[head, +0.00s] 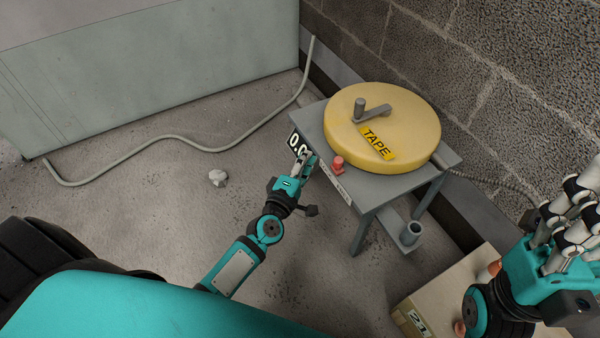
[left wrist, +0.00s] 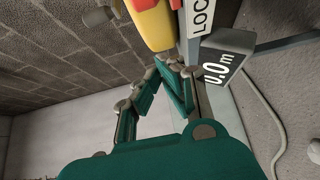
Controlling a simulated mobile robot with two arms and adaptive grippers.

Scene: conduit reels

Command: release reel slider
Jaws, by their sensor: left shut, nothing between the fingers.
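A yellow reel (head: 385,118) with a grey crank handle and a "TAPE" label lies flat on a grey table. The red slider knob (head: 338,164) stands at the table's front edge, beside a white label strip (head: 337,185). In the left wrist view a red part (left wrist: 143,4) is cut off at the top, next to lettering starting "LOC". My left gripper (head: 304,157) is shut and empty, left of the knob and apart from it.
The grey table (head: 440,158) stands near a block wall (head: 480,90). A grey cup-like holder (head: 411,232) sits low on the table. A cardboard box (head: 425,300) marked "21" is below right. A grey hose (head: 190,142) and a stone (head: 218,177) lie on the floor.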

